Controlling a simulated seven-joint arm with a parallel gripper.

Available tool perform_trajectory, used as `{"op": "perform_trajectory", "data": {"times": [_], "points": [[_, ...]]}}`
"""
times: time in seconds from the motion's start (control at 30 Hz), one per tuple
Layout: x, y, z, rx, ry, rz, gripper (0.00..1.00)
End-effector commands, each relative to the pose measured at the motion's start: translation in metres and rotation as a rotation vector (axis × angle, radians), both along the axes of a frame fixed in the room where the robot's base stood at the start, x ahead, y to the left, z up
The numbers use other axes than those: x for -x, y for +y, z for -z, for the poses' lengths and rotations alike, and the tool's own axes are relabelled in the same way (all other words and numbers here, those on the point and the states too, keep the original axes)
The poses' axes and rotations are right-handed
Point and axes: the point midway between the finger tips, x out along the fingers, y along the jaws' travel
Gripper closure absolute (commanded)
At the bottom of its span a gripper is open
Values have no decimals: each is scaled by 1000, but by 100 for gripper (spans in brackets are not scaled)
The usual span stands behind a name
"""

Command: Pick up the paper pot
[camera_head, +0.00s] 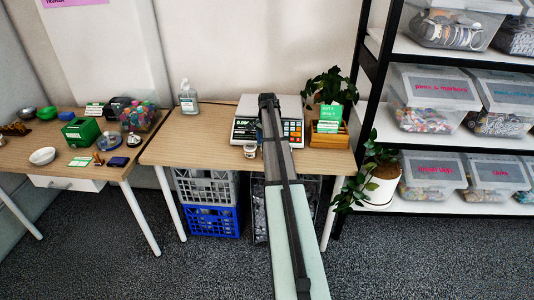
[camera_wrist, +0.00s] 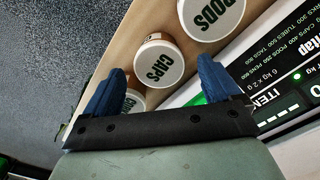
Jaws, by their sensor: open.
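Three round white-topped pots stand in a row by the scale in the wrist view: one marked PODS (camera_wrist: 212,14), one marked CAPS (camera_wrist: 158,63), and a third (camera_wrist: 133,101) mostly hidden behind my left finger. No label reading paper shows, so I cannot tell which is the paper pot. My gripper (camera_wrist: 162,82) is open and empty, its blue fingers apart, with the CAPS lid showing between and beyond them. In the head view one small white pot (camera_head: 250,150) shows at the scale's front left; my arm hides the others and my fingertips.
The scale (camera_head: 242,128) stands on the wooden table (camera_head: 180,148), close beside the pots. A black-framed shelf (camera_head: 375,60) rises at right. The table's left part is clear.

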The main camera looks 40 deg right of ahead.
Motion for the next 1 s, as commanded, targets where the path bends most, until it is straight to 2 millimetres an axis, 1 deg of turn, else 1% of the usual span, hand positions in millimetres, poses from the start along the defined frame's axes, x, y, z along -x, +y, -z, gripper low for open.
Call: {"op": "perform_trajectory", "data": {"times": [0.3,0.4,0.6,0.67,1.0], "points": [[1,-2,39,-1,1,0,10],[0,-2,45,0,0,0,10],[0,-2,46,0,0,0,10],[0,-2,46,0,0,0,14],[0,-2,46,0,0,0,47]]}}
